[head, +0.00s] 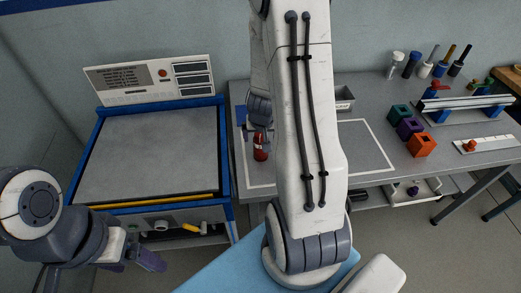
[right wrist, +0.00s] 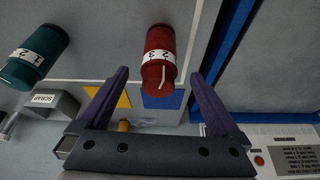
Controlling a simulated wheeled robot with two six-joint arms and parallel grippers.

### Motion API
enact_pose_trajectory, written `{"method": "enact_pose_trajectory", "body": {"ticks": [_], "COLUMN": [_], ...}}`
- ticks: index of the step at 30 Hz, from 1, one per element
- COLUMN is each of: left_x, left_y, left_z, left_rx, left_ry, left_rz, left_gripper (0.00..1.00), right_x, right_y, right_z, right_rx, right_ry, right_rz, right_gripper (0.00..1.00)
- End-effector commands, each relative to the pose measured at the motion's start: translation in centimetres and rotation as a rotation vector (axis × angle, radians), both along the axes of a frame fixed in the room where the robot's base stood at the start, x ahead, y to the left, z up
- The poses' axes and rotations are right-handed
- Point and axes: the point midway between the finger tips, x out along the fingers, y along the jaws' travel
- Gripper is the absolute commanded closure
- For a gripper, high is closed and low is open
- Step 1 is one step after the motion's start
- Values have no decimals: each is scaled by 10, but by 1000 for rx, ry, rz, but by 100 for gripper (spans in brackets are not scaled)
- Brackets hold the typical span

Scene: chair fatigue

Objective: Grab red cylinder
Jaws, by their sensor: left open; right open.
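The red cylinder (head: 260,148) stands on the grey table in the head view, just below my right gripper (head: 260,122). In the right wrist view the red cylinder (right wrist: 160,50) has a white numbered band and lies in line with the gap between the open fingers of my right gripper (right wrist: 160,76). It appears at or just beyond the fingertips, and I see no finger touching it. My left gripper (head: 143,260) is open and empty at the lower left, in front of the blue-framed bench and away from the cylinder.
A dark green cylinder (right wrist: 36,58) stands near the red one; my right arm hides it in the head view. A scrap bin (right wrist: 52,104) is close by. Green, purple and orange blocks (head: 422,144) stand farther right. The blue-framed bench (head: 150,155) has a clear top.

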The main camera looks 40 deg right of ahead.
Motion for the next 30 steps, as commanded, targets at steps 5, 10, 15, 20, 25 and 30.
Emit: {"method": "enact_pose_trajectory", "body": {"ticks": [5,10,15,20,25,30], "left_x": [0,0,0,0,0,0], "left_y": [0,0,0,0,0,0], "left_z": [-16,-27,-35,-36,-35,-35], "left_rx": [0,0,0,0,0,0], "left_ry": [0,0,0,0,0,0], "left_rz": [0,0,0,0,0,0], "left_gripper": [19,19,19,19,19,19], "right_x": [7,14,21,24,24,24], "right_y": [-5,-12,-17,-19,-19,-19], "right_z": [-25,-45,-65,-69,-69,-69], "right_rx": [0,1,2,1,1,1], "right_ry": [0,1,1,0,-1,0], "right_rz": [0,0,0,0,0,0], "right_gripper": [1,1,1,1,4,69]}}
